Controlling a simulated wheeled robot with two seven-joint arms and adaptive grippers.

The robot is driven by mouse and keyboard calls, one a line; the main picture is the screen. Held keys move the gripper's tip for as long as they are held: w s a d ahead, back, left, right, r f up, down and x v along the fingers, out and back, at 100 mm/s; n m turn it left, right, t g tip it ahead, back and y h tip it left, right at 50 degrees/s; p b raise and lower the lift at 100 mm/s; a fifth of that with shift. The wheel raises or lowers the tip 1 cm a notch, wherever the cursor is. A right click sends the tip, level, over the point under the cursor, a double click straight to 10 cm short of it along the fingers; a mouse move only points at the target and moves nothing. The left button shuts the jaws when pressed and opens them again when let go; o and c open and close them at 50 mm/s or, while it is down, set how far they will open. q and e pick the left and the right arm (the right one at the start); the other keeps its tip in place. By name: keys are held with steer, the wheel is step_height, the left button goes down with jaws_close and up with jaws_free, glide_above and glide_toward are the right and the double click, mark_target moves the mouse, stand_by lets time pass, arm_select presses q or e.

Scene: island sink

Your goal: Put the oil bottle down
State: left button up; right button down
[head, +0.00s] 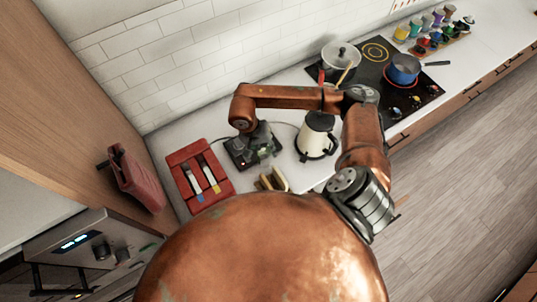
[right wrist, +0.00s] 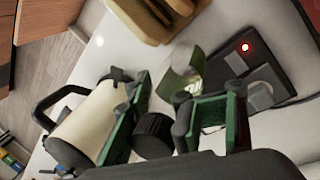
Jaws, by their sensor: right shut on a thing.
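My right gripper (head: 252,146) reaches down over the counter between the red tray and the kettle. In the right wrist view its two green-padded fingers (right wrist: 172,118) are closed around the oil bottle (right wrist: 185,72). The bottle shows as a greenish glass part and a black cylindrical part between the fingers. In the head view I cannot make the bottle out against the gripper. I cannot tell whether its base touches the counter (right wrist: 225,25). My left gripper is not in view.
A cream kettle (head: 316,140) stands right of the gripper. A black device (right wrist: 265,70) with a red light is close by. A wooden block (head: 272,180) and a red tray (head: 187,158) are near. A pot (head: 341,57) and blue pan (head: 403,68) are on the hob.

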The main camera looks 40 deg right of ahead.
mark_target(268, 157)
step_height(268, 157, down, 3)
steer(key=shift+r+p, duration=0.1)
steer(key=shift+p, duration=0.4)
steer(key=shift+f, duration=0.55)
steer(key=shift+f, duration=0.2)
steer(key=c, duration=1.1)
jaws_free()
